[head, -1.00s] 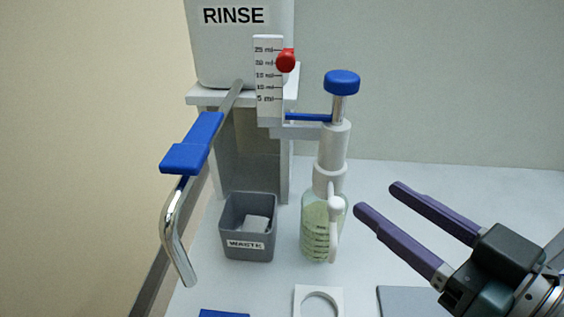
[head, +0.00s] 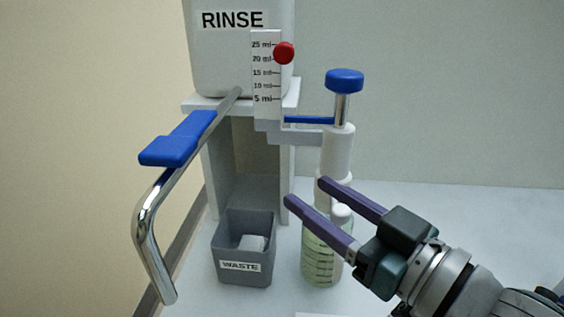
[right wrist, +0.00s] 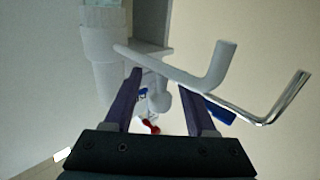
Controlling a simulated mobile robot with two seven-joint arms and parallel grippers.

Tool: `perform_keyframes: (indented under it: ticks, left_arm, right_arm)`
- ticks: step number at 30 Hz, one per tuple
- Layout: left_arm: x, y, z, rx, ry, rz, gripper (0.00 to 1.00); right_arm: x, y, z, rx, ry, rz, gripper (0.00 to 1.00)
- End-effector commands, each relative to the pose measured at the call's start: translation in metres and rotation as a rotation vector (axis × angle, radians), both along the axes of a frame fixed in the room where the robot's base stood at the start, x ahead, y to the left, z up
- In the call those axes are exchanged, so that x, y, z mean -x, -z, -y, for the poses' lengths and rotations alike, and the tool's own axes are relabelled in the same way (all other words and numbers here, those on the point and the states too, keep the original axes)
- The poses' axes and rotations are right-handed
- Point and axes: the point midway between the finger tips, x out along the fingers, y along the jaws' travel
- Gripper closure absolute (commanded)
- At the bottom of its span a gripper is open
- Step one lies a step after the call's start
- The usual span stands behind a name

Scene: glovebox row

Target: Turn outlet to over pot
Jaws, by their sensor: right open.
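The dispenser (head: 338,150) stands upright on a glass bottle (head: 318,255) of pale green liquid, with a blue knob (head: 345,80) on top. Its white outlet (head: 342,215) shows only in part, behind my right gripper's fingers. In the right wrist view the outlet (right wrist: 180,73) is a white tube with a bent end, crossing just beyond the fingertips. My right gripper (head: 306,192) is open with nothing held; its purple fingers also show in the wrist view (right wrist: 162,84). I cannot tell whether they touch the outlet. My left gripper is out of view.
A RINSE tank (head: 225,60) on a stand has a chrome spout (head: 148,235) with a blue lever (head: 178,142) at left. A grey WASTE bin (head: 243,265) stands left of the bottle. A volume scale with a red knob (head: 284,53) is beside the dispenser.

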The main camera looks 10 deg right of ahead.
Motion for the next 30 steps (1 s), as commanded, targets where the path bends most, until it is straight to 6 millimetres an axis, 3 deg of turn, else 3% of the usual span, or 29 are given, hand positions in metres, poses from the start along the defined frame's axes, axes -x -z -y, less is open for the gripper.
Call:
perform_keyframes:
  ticks: [8, 23, 30]
  left_arm:
    - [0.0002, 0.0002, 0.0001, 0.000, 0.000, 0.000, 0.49]
    - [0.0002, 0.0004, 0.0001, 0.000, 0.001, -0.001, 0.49]
    - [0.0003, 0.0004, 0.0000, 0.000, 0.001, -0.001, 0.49]
  right_arm:
    - [-0.0018, -0.0001, -0.0010, 0.000, 0.000, 0.000, 0.44]
    - [-0.0016, 0.0000, -0.0009, 0.000, 0.000, 0.000, 1.00]
    - [-0.0016, -0.0001, -0.0009, 0.000, 0.000, 0.000, 1.00]
